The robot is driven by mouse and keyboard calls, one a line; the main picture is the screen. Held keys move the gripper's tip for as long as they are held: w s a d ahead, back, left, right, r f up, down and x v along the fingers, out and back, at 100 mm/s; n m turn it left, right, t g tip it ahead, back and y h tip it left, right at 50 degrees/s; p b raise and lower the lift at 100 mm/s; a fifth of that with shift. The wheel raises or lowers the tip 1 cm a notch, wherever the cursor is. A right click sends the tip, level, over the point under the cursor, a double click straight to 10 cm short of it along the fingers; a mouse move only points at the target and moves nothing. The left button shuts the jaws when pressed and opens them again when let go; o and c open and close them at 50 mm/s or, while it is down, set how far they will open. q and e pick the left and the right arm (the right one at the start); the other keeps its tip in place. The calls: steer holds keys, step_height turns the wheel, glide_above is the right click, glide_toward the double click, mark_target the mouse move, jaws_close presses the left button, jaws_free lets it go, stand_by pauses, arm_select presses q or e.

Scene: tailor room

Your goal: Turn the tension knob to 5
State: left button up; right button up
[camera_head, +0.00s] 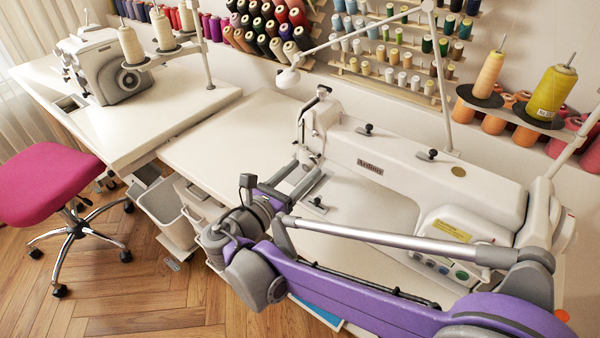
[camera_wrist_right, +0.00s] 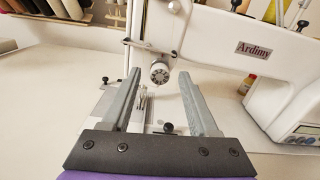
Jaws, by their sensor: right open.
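The tension knob (camera_wrist_right: 159,72) is a small round dial with dark marks around its rim, on the head of the white sewing machine (camera_head: 400,165). Its set number is too small to read. In the right wrist view the knob shows between and beyond the fingertips of my right gripper (camera_wrist_right: 160,85). The gripper is open and empty, apart from the knob. In the head view my right gripper (camera_head: 281,178) is in front of the machine's needle end, and the knob is not clearly visible there. My left gripper is not in view.
A lamp arm (camera_head: 345,40) and thread stand rise behind the machine. Thread spools (camera_head: 405,80) hang on the wall. A second machine (camera_head: 105,65) stands on the left table. A pink chair (camera_head: 45,182) is at left. The tabletop (camera_head: 230,145) left of my gripper is clear.

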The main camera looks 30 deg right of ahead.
jaws_close()
steer(key=shift+m, duration=0.3)
steer(key=m+p, duration=0.2)
steer(key=m, duration=0.1)
steer(key=shift+r+m+p, duration=0.1)
steer(key=shift+m+p, duration=0.2)
steer(key=shift+p, duration=0.1)
steer(key=m+p, duration=0.2)
steer(key=m, duration=0.4)
steer(key=shift+p, duration=0.3)
steer(key=m+p, duration=0.2)
steer(key=m, duration=0.4)
steer(key=shift+m, duration=0.4)
steer(key=m+p, duration=0.1)
steer(key=m, duration=0.4)
steer(key=shift+m, duration=0.7)
